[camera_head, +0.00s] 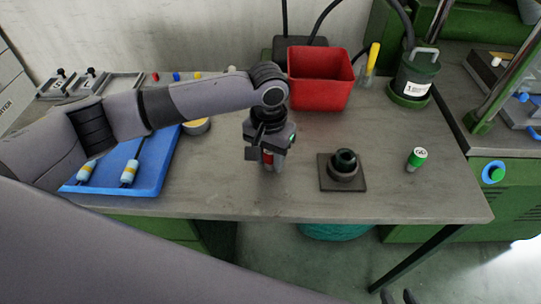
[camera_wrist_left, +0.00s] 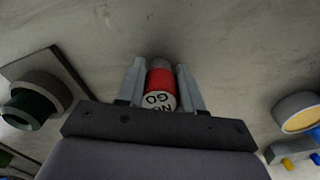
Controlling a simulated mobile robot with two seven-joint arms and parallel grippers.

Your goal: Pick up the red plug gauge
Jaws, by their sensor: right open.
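The red plug gauge (camera_wrist_left: 160,82) is a short red cylinder with a white end face lettered "NO GO". My left gripper (camera_head: 269,162) points down over the front middle of the table, with the gauge's red band (camera_head: 267,157) showing between its fingers. In the left wrist view, the left gripper's fingers (camera_wrist_left: 161,86) lie along both sides of the gauge and appear to press on it. Whether the gauge's lower end touches the table is hard to tell. My right gripper (camera_head: 399,297) shows only its fingertips at the bottom edge, apart and empty.
A dark round fixture on a square plate (camera_head: 343,184) stands right of the left gripper, and a green gauge (camera_head: 417,159) stands further right. A red bin (camera_head: 320,93) is behind. A blue tray (camera_head: 151,183) with blue-banded parts lies left. The table's front edge is close.

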